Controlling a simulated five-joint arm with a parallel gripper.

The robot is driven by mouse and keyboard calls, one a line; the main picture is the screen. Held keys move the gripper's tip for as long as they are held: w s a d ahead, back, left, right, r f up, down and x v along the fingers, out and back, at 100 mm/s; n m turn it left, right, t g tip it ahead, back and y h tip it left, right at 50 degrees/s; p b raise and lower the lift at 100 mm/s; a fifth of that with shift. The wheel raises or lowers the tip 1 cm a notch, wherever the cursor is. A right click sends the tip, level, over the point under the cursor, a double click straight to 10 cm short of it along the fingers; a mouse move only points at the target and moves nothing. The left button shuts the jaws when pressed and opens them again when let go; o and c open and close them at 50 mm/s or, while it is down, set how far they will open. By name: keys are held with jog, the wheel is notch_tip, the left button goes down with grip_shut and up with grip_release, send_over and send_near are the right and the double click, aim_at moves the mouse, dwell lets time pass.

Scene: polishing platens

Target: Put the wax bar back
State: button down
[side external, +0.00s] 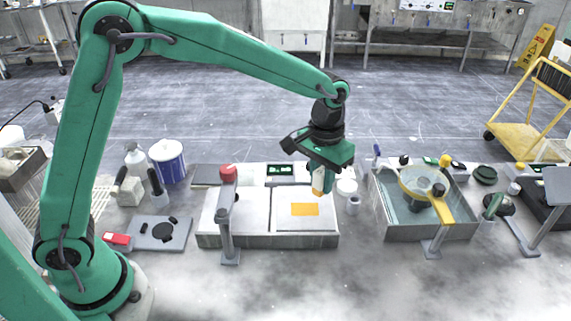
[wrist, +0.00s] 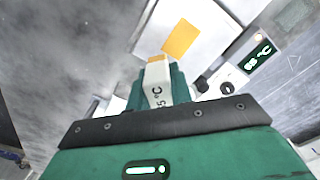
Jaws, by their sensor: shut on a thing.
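My gripper (side external: 324,176) is shut on the wax bar (side external: 318,187), a small bar with a white sleeve and an orange end. The bar appears apart from the plate. The fingers hide part of the bar.
A red-topped post (side external: 228,200) stands in front of the left plate. A display box (side external: 281,172) stands behind the plates, with white cups (side external: 347,187) to the right. A grey basin (side external: 399,232) with a yellow arm (side external: 440,203) stands farther right.

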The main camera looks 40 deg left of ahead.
jog(key=s+d+f, duration=0.2)
jog(key=s+d, duration=1)
jog(key=s, duration=0.4)
send_over(320, 261)
notch_tip(320, 261, down, 7)
jog(key=shift+r, duration=0.15)
jog(key=shift+f, duration=2)
jog(key=shift+f, duration=0.1)
jog(key=c, duration=1.5)
grip_release()
jog(key=shift+c, duration=0.2)
